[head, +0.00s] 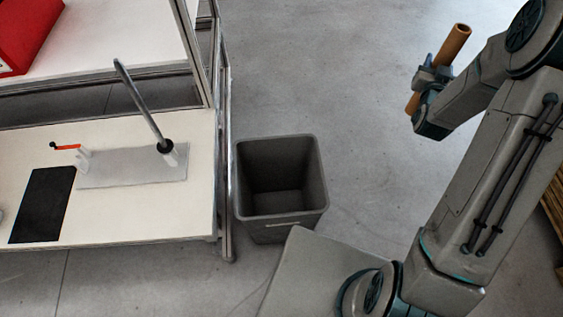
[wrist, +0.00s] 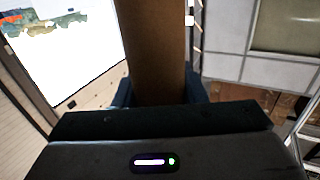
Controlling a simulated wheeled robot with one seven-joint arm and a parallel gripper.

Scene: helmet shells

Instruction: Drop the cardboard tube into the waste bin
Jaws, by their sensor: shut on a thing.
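The cardboard tube (head: 453,45) is brown and held at a tilt in the head view, its upper end leaning right. My gripper (head: 432,78) is shut around its middle, high at the right of the picture. In the wrist view the tube (wrist: 156,50) rises between the dark fingers (wrist: 157,92). The fingertips are partly hidden behind the gripper body. The waste bin (head: 281,222) is a grey, open-topped square bin on the floor, left of and below my gripper in the head view. It looks empty. The tube is well apart from it.
A white workbench (head: 120,215) stands directly left of the bin, with a metal frame post (head: 226,150) between. On it are a black mat (head: 43,205), a grey plate with a lever (head: 135,168) and a red box (head: 28,32) on the shelf above. Open floor lies between bin and gripper.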

